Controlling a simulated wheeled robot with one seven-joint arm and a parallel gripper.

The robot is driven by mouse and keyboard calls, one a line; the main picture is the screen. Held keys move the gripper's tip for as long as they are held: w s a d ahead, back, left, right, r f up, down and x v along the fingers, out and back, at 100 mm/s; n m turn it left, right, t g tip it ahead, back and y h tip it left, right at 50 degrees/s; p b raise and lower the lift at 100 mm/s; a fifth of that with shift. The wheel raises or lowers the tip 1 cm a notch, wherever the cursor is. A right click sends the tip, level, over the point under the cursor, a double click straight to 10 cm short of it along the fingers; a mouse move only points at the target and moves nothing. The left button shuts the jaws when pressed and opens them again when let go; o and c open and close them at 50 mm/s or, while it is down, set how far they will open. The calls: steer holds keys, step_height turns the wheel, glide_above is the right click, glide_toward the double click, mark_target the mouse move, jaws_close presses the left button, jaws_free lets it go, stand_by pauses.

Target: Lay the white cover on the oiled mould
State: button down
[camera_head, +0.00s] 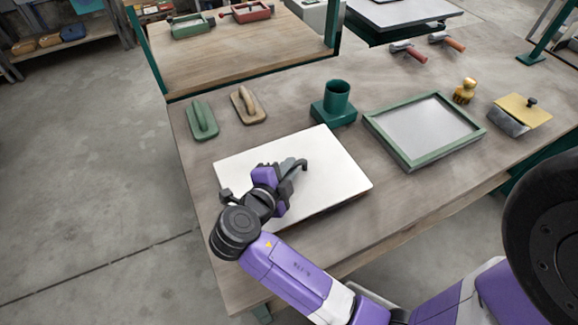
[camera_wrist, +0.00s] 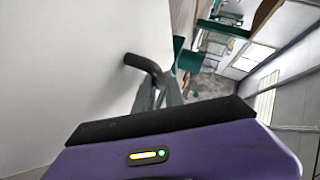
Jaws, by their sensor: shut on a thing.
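The white cover (camera_head: 330,165) is a flat rectangular board with a dark handle on top, in the left-middle of the head view. My gripper (camera_head: 285,180) is over the cover and shut on its handle (camera_head: 300,165). The cover is level, on or just above the table; I cannot tell which. In the wrist view the white face of the cover (camera_wrist: 60,70) fills the left side, with the dark bent handle (camera_wrist: 148,68) beside it. A green-framed tray with a smooth grey inside, seemingly the mould (camera_head: 425,128), lies to the right, apart from the cover.
A green cup on a square base (camera_head: 336,104) stands between cover and mould, towards the back. A green float (camera_head: 202,120) and a tan float (camera_head: 248,105) lie behind the cover. A yellow knobbed tool (camera_head: 464,91) and a scraper (camera_head: 520,113) are right of the mould. Bare wood (camera_head: 375,215) lies in front.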

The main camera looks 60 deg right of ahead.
steer(key=c, duration=1.4)
jaws_free()
steer(key=shift+r, duration=0.1)
steer(key=shift+a, duration=0.35)
steer(key=b+v, duration=0.2)
steer(key=v, duration=0.9)
steer(key=shift+r, duration=0.2)
